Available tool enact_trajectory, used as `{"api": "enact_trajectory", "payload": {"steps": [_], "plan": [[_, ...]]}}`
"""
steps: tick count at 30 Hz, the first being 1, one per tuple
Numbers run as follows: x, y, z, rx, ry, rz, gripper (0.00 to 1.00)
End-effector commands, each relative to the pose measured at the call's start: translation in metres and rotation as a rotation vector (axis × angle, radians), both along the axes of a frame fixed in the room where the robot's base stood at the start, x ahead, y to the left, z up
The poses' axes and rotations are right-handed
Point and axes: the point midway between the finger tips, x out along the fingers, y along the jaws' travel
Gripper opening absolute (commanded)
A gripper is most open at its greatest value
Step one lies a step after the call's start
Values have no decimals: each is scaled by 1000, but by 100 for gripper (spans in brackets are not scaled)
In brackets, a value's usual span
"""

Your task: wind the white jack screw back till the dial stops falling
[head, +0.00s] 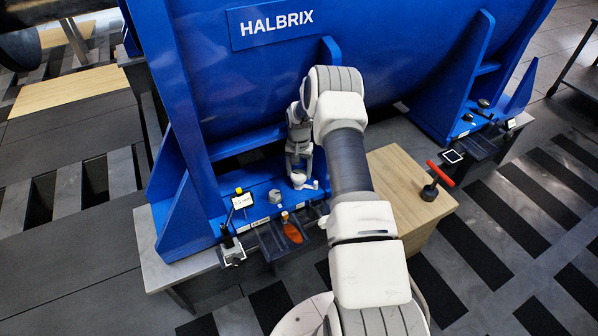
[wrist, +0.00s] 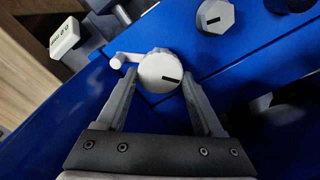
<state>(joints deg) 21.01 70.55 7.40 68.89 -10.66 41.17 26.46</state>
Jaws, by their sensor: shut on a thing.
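The white jack screw (wrist: 158,70) has a round head with a black mark and a small crank arm sticking out to its left in the wrist view. My gripper (wrist: 160,84) has one finger on either side of the head and is shut on it. In the head view my gripper (head: 299,168) points down at the white screw (head: 298,181) on the blue motor foot. A small dial with a pale face and yellow top (head: 242,200) stands to the left on the same foot; its reading is too small to tell.
A grey hexagonal bolt head (wrist: 214,16) with a black mark sits close by on the blue foot. A tray (head: 268,243) holding an orange-handled tool (head: 291,230) is at the front. The blue motor (head: 390,60) rises behind.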

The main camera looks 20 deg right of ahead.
Motion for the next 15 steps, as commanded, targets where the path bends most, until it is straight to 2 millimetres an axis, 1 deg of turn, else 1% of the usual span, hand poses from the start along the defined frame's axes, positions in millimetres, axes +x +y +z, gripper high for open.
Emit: {"api": "enact_trajectory", "payload": {"steps": [1, 13, 14, 15], "plan": [[1, 1, 2, 1, 0, 5, 13], [1, 1, 3, 1, 0, 8, 13], [1, 1, 3, 1, 0, 8, 72], [1, 1, 3, 1, 0, 8, 79]]}}
